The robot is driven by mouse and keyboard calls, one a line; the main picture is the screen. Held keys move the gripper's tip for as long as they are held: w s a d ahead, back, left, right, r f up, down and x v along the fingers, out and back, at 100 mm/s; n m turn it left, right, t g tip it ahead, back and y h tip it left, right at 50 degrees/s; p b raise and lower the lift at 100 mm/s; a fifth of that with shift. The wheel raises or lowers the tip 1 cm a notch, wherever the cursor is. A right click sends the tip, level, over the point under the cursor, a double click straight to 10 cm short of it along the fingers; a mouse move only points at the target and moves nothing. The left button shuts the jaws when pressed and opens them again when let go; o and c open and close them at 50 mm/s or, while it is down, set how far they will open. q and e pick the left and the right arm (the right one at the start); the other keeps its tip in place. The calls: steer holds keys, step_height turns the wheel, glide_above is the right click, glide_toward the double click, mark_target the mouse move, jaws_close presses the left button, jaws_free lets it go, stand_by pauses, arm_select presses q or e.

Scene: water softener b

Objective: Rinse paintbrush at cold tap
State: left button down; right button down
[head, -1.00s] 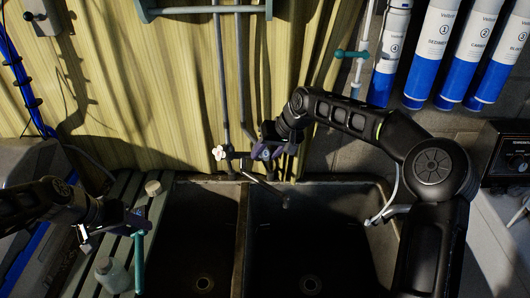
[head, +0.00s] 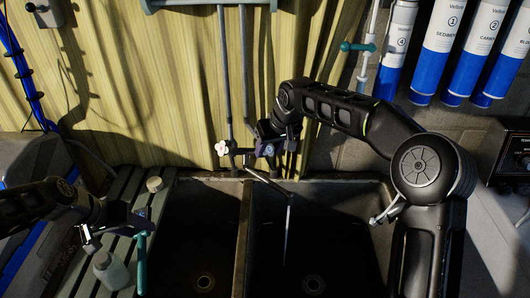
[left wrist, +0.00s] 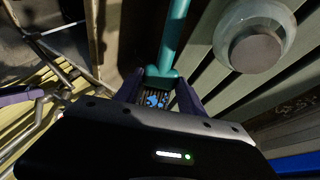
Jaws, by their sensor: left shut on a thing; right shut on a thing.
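My left gripper (head: 136,222) is shut on the teal paintbrush (head: 141,262), above the slatted drainboard left of the sink. My right gripper (head: 273,146) is shut at the tap fitting behind the sink, on what looks like the blue cold tap handle (head: 266,150), which is partly hidden. The spout (head: 270,180) reaches over the right basin, and a thin pale stream of water (head: 287,230) falls from its end.
The sink has a left basin (head: 208,235) and a right basin (head: 335,240), both otherwise empty, with a divider (head: 243,240) between. A bottle (head: 112,272) stands on the drainboard (head: 125,203) near the paintbrush. A white tap knob (head: 221,148) is left of my right gripper.

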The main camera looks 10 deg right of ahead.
steer(key=c, duration=0.8)
jaws_free()
steer(key=shift+c, duration=0.2)
arm_select(q)
steer(key=shift+f+b, duration=0.8)
steer(key=shift+f, duration=0.05)
arm_select(e)
steer(key=v, duration=1.2)
